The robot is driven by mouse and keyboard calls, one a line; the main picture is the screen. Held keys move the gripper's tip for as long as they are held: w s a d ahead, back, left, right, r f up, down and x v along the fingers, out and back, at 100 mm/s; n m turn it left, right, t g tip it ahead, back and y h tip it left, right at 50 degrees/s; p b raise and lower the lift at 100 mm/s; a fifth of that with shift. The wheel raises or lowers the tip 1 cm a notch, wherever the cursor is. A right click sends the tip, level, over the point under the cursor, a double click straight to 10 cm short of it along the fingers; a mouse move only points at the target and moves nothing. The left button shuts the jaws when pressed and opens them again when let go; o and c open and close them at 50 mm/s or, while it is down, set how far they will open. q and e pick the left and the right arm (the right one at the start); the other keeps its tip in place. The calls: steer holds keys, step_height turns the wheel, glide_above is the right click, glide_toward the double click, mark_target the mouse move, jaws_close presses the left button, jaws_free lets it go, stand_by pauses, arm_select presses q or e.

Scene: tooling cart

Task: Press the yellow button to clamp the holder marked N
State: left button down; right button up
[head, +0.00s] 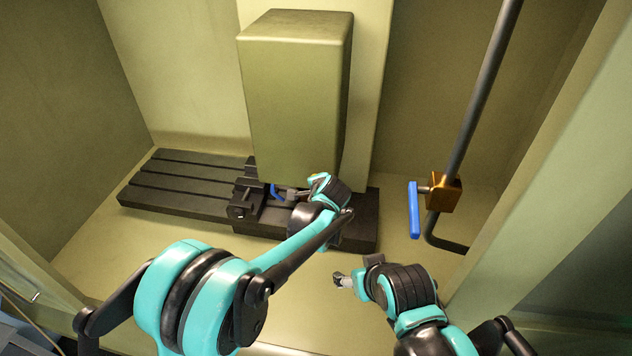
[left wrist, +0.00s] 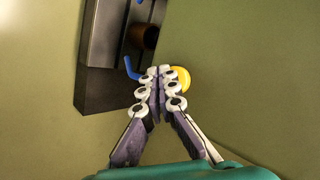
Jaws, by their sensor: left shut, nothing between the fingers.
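The yellow button (left wrist: 183,78) shows in the left wrist view, partly covered by my left fingers. It sits on a plain olive surface. My left gripper (left wrist: 161,72) is shut and empty, its tips overlapping the button's left side in that view; I cannot tell whether they touch it. In the head view my left gripper (head: 289,194) is at the black machine bed, below the olive housing. A brown round part (left wrist: 146,37) and a blue piece (left wrist: 132,68) lie left of the fingertips. No N marking is readable. My right gripper (head: 342,280) hangs low, its fingers unclear.
A large olive block-shaped housing (head: 292,95) stands over the slotted black bed (head: 180,185). A grey pipe (head: 483,85) with a brass valve (head: 444,193) and blue handle (head: 414,210) stands at the right. Cabinet walls enclose both sides.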

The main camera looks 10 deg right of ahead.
arm_select(q)
steer(key=shift+s, duration=0.2)
steer(key=s, duration=0.1)
steer(key=s+a, duration=0.1)
steer(key=s, duration=0.1)
steer(key=s+a, duration=0.1)
steer(key=shift+s+b, duration=0.3)
steer(key=shift+b, duration=0.05)
stand_by(0.8)
